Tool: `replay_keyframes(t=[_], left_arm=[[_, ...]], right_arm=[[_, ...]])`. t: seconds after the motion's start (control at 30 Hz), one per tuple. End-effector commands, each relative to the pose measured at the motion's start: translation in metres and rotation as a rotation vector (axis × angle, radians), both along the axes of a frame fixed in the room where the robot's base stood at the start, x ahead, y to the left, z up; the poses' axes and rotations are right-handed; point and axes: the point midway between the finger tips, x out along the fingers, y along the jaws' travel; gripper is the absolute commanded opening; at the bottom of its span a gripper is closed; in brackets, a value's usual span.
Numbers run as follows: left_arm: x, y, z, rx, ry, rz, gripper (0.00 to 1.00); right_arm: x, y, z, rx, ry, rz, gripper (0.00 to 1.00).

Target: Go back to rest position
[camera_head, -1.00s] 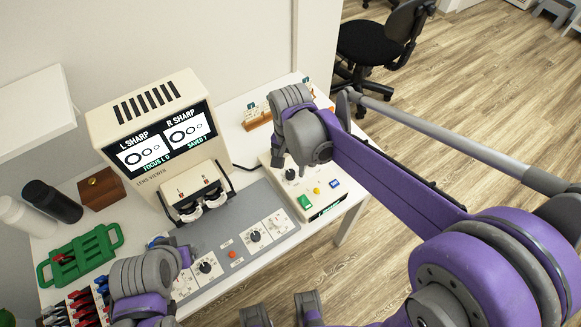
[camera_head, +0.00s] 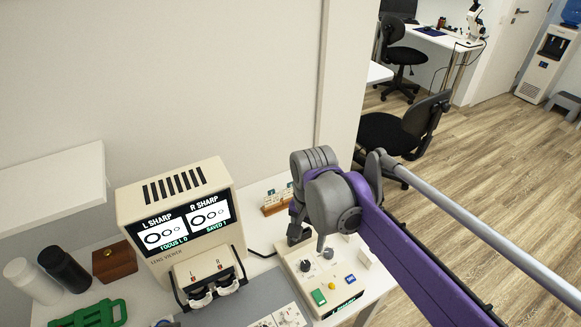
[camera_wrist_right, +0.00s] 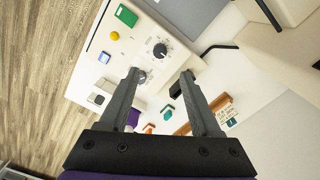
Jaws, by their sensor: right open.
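My right gripper (camera_head: 311,244) is above the back part of a cream control box (camera_head: 343,289) to the right of the lens viewer. It points down. In the right wrist view the gripper (camera_wrist_right: 161,76) has its two fingers apart, with nothing between them. A black knob (camera_wrist_right: 160,50) on the box shows just beyond the fingertips. Whether the fingers touch the box cannot be told. My left gripper is not in the head view.
The lens viewer (camera_head: 180,183) has a lit screen and stands on the white table. A wooden rack (camera_head: 275,205) is behind the box. A wooden block (camera_head: 114,262), dark bottle (camera_head: 67,270), white bottle (camera_head: 30,280) and green tray (camera_head: 95,316) are left. Chairs stand beyond.

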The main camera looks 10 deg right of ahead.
Motion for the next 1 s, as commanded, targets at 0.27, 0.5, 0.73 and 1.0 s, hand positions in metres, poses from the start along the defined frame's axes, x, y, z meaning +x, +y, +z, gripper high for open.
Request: replay_keyframes(t=[0.27,0.5,0.73,1.0], left_arm=[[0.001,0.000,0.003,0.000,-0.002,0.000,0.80],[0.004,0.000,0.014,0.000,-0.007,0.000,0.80],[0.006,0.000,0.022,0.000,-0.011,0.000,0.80],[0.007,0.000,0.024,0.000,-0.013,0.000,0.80]], right_arm=[[-0.017,-0.011,0.000,0.005,-0.049,0.065,0.64],[-0.079,-0.043,-0.016,-0.022,-0.243,0.335,0.64],[-0.128,-0.062,-0.046,-0.109,-0.398,0.564,0.64],[-0.144,-0.068,-0.060,-0.157,-0.452,0.654,0.64]])
